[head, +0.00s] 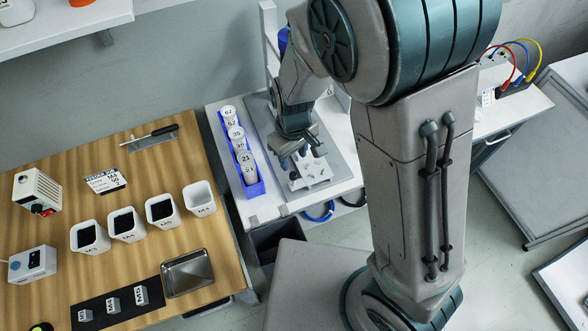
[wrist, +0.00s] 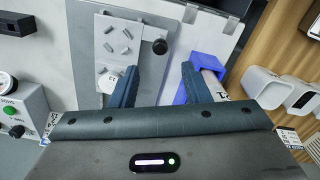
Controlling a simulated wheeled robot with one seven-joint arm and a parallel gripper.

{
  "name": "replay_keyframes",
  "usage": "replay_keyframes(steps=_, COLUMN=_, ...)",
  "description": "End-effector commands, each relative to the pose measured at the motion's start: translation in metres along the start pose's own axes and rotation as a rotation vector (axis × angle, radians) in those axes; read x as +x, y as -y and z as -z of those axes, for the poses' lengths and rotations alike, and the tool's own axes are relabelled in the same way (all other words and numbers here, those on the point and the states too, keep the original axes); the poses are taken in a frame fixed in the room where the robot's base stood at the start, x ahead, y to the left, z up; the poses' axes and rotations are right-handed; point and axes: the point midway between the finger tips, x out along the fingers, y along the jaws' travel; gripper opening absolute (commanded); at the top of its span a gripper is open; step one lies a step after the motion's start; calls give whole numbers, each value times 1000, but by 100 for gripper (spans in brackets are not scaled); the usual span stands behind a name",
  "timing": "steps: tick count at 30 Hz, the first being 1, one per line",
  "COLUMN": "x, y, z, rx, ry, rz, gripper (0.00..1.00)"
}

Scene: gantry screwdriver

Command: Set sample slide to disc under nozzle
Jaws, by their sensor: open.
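A pale plate with several small grey pieces, likely the sample slide (wrist: 120,37), lies on a grey base in the wrist view. A black round knob (wrist: 160,46) is at its right edge. A white round piece (wrist: 108,83), perhaps the disc, is at its lower end, partly behind a finger. The plate also shows in the head view (head: 312,172), below my gripper (head: 303,157). My gripper in the wrist view (wrist: 170,72) is open, with nothing seen between its fingers; the knob lies beyond the gap. I cannot make out the nozzle.
A blue rack (head: 257,189) of numbered white containers stands close left of the grey base; in the wrist view the rack (wrist: 198,66) is by the right finger. A wooden table (head: 150,215) with cups and a metal tray (head: 187,273) is farther left.

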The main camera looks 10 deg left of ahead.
Motion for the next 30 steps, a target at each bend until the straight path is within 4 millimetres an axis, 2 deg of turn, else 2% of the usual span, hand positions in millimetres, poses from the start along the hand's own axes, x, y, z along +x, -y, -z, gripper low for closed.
replay_keyframes(steps=1, x=11, y=0, z=-1, rx=2, ry=5, rz=1, gripper=43)
replay_keyframes(steps=6, x=40, y=0, z=0, rx=2, ry=4, rz=1, gripper=43)
replay_keyframes(steps=12, x=66, y=0, z=0, rx=1, ry=2, rz=2, gripper=43)
replay_keyframes(steps=18, x=77, y=0, z=0, rx=1, ry=-1, rz=1, gripper=43)
replay_keyframes(steps=26, x=78, y=0, z=0, rx=0, ry=-1, rz=1, gripper=43)
replay_keyframes(steps=27, x=78, y=0, z=0, rx=1, ry=-1, rz=1, gripper=40)
replay_keyframes(steps=30, x=78, y=0, z=0, rx=1, ry=-1, rz=1, gripper=12)
